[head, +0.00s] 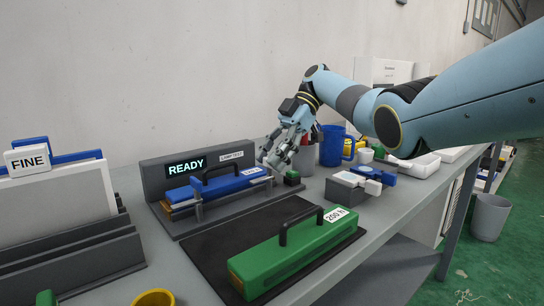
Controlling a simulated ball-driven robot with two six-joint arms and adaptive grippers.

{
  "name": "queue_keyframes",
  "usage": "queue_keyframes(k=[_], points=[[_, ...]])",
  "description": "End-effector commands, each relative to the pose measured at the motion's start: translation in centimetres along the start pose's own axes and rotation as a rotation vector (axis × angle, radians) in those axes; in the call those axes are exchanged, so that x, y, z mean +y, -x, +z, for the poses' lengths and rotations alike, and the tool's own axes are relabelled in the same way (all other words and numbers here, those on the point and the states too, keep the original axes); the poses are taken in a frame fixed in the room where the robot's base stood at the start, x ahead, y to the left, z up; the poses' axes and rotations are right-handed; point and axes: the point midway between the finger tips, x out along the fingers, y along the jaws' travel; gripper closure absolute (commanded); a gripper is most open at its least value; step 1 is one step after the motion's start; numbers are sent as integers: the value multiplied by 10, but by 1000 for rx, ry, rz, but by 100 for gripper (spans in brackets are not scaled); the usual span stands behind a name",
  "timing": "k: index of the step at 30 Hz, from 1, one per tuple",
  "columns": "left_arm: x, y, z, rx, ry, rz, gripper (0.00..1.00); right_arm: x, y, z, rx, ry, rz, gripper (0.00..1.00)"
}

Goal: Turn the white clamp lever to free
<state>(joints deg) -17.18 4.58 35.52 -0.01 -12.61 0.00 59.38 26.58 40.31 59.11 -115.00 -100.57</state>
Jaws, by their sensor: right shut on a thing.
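The blue cartridge (215,186), with a black handle, sits in the dark grey station under a lit display (186,166) that reads READY. My right gripper (272,162) is at the station's right end, its fingers pointing down and closed. What appears to be the white clamp lever (262,180) shows as a small pale piece just under the fingertips, at the right end of the blue cartridge. The fingers hide most of it, so its exact angle cannot be told. My left gripper is not in view.
A green cartridge (300,250) marked 200 lies on a black mat in front. A grey block (345,190) with white and blue parts stands right, near a blue mug (333,146). A FINE-labelled rack (60,195) is left.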

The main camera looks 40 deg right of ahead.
Motion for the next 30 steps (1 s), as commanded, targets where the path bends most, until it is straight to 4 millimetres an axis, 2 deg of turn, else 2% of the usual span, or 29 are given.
queue_keyframes(k=[14, 15, 19, 30], points=[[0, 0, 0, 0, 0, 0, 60, 0, -1, 0, 0, 8, -9, 96], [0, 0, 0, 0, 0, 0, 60, 0, -1, 1, 0, 8, -9, 58], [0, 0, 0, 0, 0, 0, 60, 0, -1, 0, 0, 8, -8, 41], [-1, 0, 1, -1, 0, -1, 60, 0, 0, 0, 0, 7, -7, 40]])
